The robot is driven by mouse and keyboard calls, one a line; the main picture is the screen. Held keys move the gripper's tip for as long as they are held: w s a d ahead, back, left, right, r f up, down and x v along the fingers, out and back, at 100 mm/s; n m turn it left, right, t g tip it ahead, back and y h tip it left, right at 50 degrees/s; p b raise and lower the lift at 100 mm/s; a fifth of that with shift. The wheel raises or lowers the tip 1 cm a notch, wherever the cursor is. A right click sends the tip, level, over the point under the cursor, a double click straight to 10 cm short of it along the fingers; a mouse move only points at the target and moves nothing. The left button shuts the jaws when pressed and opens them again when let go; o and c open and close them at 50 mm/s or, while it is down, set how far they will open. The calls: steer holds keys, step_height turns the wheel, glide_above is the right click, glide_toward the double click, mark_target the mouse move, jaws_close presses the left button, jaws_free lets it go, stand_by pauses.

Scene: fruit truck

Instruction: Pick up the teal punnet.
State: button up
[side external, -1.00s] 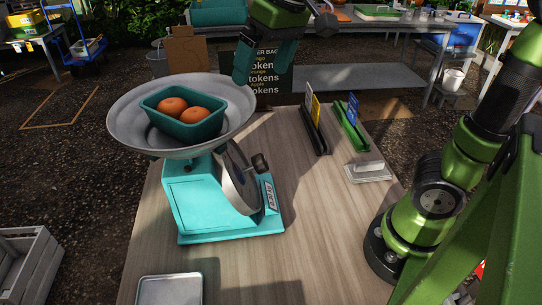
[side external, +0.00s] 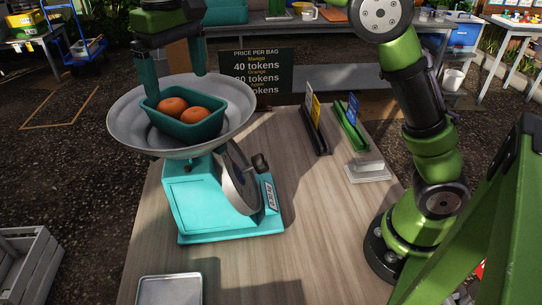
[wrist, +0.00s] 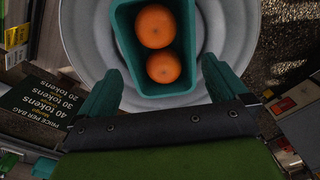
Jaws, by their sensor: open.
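The teal punnet (side external: 187,131) holds two orange fruits (side external: 183,109) and sits in the round grey pan (side external: 122,123) of the turquoise scale (side external: 214,195). In the wrist view the punnet (wrist: 124,52) lies ahead of my fingers, with the pan (wrist: 88,35) around it. My gripper (side external: 174,80) is open and empty, pointing down above the punnet and the pan. In the side view its left finger overlaps the punnet's far left corner. The wrist view shows its two teal fingers (wrist: 160,85) spread apart, with the punnet between and beyond their tips. I cannot tell whether a finger touches anything.
A dark price sign (side external: 262,75) stands behind the scale. Black and green card holders (side external: 314,130) and a small white block (side external: 368,171) are on the right of the wooden table (side external: 320,235). A metal tray (side external: 170,290) lies at the front. The table's middle right is clear.

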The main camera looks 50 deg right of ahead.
step_height(320, 180, down, 5)
steer(key=shift+f, duration=0.15)
steer(key=shift+c, duration=0.2)
